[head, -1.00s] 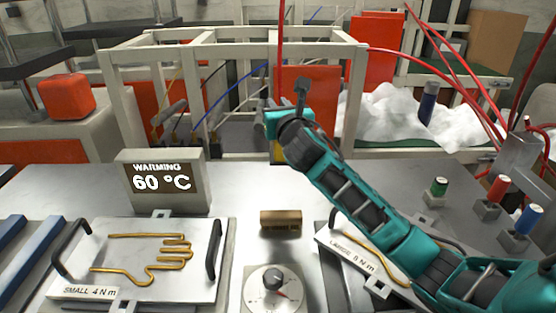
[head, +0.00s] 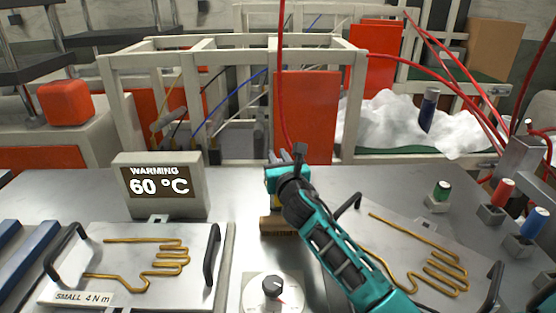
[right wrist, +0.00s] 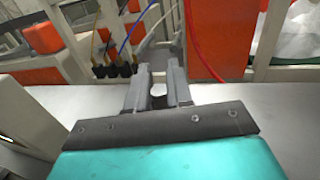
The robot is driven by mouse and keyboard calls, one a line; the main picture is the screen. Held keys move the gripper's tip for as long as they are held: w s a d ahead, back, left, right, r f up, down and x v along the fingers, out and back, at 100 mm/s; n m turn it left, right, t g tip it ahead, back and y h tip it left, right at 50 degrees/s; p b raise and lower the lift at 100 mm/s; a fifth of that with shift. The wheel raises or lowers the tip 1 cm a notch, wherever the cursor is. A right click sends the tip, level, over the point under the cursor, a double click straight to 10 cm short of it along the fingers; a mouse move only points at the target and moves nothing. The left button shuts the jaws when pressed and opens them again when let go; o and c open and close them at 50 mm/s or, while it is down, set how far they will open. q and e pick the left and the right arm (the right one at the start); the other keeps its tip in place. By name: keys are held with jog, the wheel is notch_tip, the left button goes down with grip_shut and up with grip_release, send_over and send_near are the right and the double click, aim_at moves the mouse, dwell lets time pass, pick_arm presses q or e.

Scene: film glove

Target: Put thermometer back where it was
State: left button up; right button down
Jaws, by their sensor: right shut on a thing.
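My right gripper (head: 274,178) comes in from the lower right in the head view, with its fingers largely hidden behind its own wrist. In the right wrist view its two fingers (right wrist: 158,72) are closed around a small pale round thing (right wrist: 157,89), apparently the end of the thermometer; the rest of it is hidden. A brown block (head: 272,225) lies on the steel bench just below the gripper in the head view, partly covered by my arm. I cannot tell whether the held thing touches it. My left gripper is not in view.
A grey display box (head: 160,200) reads WARMING 60 °C. A plate with a gold hand outline (head: 130,285) lies left, another plate (head: 410,240) right. A dial (head: 272,287) is in front. A white frame (head: 240,42) stands behind; bare bench lies between.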

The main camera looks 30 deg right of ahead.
jog(key=shift+f, duration=0.15)
jog(key=c, duration=1)
grip_release()
jog(key=shift+r, duration=0.3)
jog(key=v, duration=1.2)
jog(key=shift+d+f+p, duration=0.1)
jog(key=shift+f+p, duration=0.1)
jog(key=shift+p, duration=0.15)
jog(key=shift+s, duration=0.15)
